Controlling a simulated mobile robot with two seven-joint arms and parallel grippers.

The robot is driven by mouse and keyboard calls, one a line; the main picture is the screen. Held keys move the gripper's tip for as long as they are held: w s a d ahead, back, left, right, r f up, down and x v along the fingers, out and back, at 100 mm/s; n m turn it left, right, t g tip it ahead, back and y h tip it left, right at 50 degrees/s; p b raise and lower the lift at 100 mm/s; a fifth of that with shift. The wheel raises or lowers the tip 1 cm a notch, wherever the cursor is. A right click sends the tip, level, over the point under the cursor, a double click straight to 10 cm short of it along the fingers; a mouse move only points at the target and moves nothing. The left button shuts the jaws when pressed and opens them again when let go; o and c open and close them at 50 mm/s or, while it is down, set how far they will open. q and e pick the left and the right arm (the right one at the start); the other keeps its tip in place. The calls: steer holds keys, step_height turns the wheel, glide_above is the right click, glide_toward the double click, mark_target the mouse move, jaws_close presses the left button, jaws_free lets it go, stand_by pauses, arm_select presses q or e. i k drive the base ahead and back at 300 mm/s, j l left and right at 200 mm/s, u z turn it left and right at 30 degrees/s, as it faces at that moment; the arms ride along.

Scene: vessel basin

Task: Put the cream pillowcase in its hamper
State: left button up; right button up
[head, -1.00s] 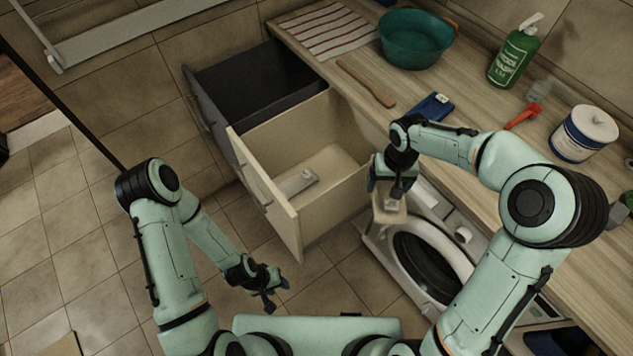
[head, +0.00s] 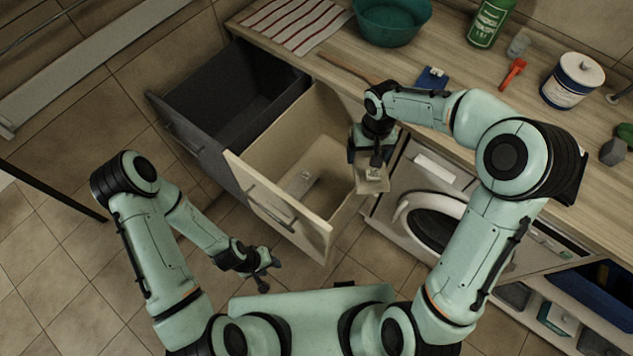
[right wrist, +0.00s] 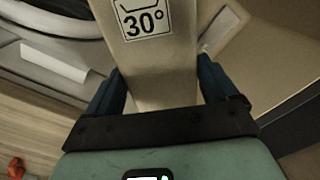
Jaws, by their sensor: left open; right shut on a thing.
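My right gripper (head: 370,152) is shut on the cream pillowcase (head: 372,182), a small pale bundle hanging below the fingers. In the right wrist view the pillowcase (right wrist: 155,75) sits between both fingers and carries a "30°" wash label. In the head view it overlaps the right side of the open cream hamper (head: 262,190); I cannot tell its height above the rim. A small pale patch shows on the hamper's floor. A dark grey hamper (head: 178,128) stands open behind the cream one. My left gripper (head: 262,275) is open and empty, in front of the cream hamper.
A white washing machine (head: 400,185) stands right of the hampers under the wooden counter (head: 455,65). On the counter are a striped cloth (head: 295,22), a teal basin (head: 392,22), a green bottle (head: 487,22), a blue packet (head: 432,78) and a white tub (head: 572,80).

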mark_target(326, 212)
steer(key=i+j+z, duration=0.15)
steer(key=j, duration=0.3)
steer(key=j+z, duration=0.15)
steer(key=j, duration=0.25)
steer(key=j+z, duration=0.1)
steer(key=j, duration=0.3)
steer(key=k, duration=0.05)
